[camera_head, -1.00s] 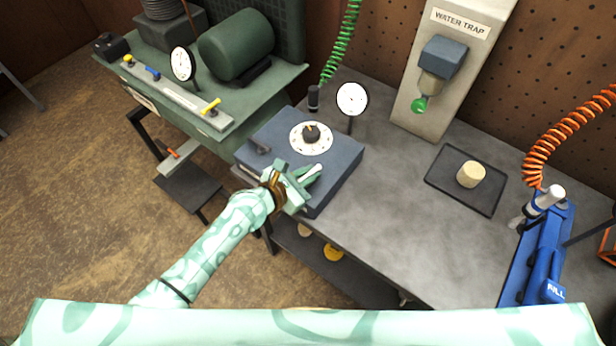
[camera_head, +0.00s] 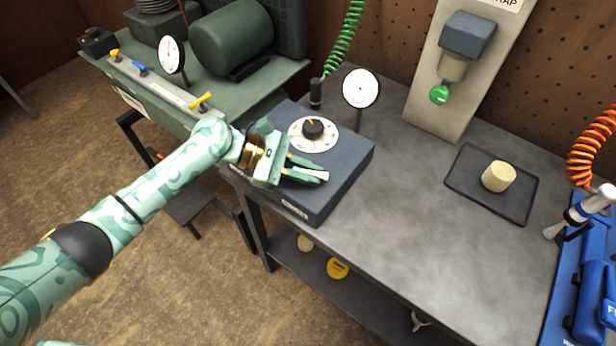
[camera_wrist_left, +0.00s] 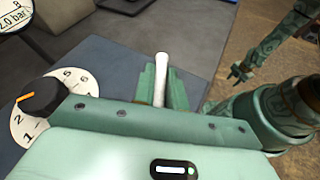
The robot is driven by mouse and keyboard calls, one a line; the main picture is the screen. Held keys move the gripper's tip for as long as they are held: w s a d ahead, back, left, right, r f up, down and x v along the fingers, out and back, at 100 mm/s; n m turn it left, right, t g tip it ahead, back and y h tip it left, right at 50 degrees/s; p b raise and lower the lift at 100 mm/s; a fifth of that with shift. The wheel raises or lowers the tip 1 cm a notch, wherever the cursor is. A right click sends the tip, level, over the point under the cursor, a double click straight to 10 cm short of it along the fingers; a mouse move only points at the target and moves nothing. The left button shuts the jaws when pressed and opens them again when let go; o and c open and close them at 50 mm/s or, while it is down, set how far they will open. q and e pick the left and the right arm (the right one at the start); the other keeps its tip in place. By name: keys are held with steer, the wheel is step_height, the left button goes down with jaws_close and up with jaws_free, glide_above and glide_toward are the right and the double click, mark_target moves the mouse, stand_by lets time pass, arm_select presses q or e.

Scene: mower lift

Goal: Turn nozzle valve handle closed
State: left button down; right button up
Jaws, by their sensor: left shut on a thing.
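The white valve handle (camera_head: 313,174) is a slim lever over the top of a blue-grey box (camera_head: 338,190). In the head view it points right and slightly down. My left gripper (camera_head: 303,170) is shut on it, with the tip showing beyond the fingers. In the left wrist view the handle (camera_wrist_left: 161,75) stands between the two green fingers (camera_wrist_left: 162,88). Its pivot is hidden by the gripper. My right gripper (camera_wrist_left: 240,72) shows small in the left wrist view, away from the box; its jaw state is unclear.
A black knob (camera_head: 313,128) on a white numbered dial sits on the box behind my gripper. A round gauge (camera_head: 361,89) stands behind it. A dark tray (camera_head: 513,211) holds a cream cylinder (camera_head: 498,176). The grey bench (camera_head: 425,225) is clear between box and tray.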

arm_select(q)
steer(key=m+g+b, duration=0.3)
steer(key=shift+w+f+g+y, duration=0.15)
steer(key=shift+f+g+y, duration=0.15)
steer(key=shift+g+y, duration=0.1)
steer(key=shift+r+m+g+y+b, duration=0.2)
steer(key=shift+m+g+y+b, duration=0.3)
steer(key=shift+m+g+b, duration=0.4)
arm_select(e)
steer(key=shift+g, duration=0.3)
steer(key=shift+s+f, duration=0.3)
steer(key=shift+f, duration=0.6)
steer(key=shift+s+f, duration=0.3)
steer(key=shift+f, duration=0.65)
steer(key=shift+s+f, duration=0.3)
steer(key=shift+f, duration=0.6)
arm_select(q)
steer(key=c, duration=1.5)
jaws_free()
steer(key=shift+o, duration=0.2)
steer(key=shift+r, duration=0.1)
